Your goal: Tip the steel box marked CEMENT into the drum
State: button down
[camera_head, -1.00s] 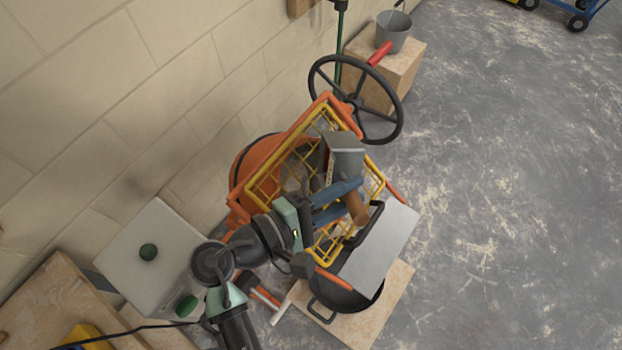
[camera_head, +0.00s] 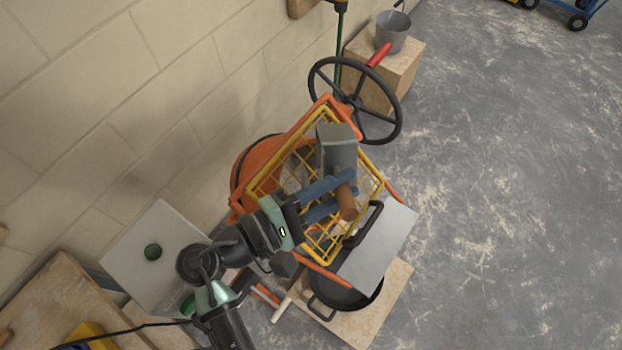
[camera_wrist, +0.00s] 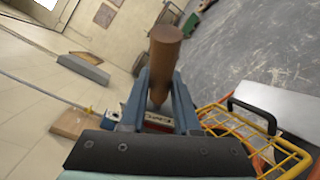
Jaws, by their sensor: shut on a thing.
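The steel box (camera_head: 337,150) is a grey scoop-like box with a brown wooden handle (camera_head: 346,203). My gripper (camera_head: 343,191), with blue fingers, is shut on that handle and holds the box over the yellow wire guard. The box looks tilted; its inside is hidden in the head view. In the wrist view the handle (camera_wrist: 164,62) stands between the fingers, and part of a red and white label (camera_wrist: 158,119) shows behind them. The orange drum (camera_head: 250,165) is under the guard, its mouth partly hidden by the guard, the box and my arm.
A yellow wire guard (camera_head: 262,186) spans the drum's mouth. A black handwheel (camera_head: 393,120) stands beyond it. A grey bucket (camera_head: 393,34) is on a wooden block. A black tub (camera_head: 345,292) and a grey panel (camera_head: 385,245) are at the near right. Open floor lies to the right.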

jog(key=a+r+n+t+h+p, duration=0.3)
jog(key=a+r+h+p, duration=0.1)
jog(key=r, duration=0.6)
jog(key=shift+s+a, duration=0.3)
jog(key=shift+a, duration=0.5)
dwell(1.9)
jog(key=shift+a+r+t, duration=0.2)
jog(key=shift+r+t, duration=0.2)
jog(key=shift+t, duration=0.1)
jog(key=shift+a+r+n, duration=0.2)
jog(key=shift+r+n, duration=0.1)
jog(key=shift+n, duration=0.1)
jog(key=shift+s+h, duration=0.1)
jog(key=shift+h, duration=0.2)
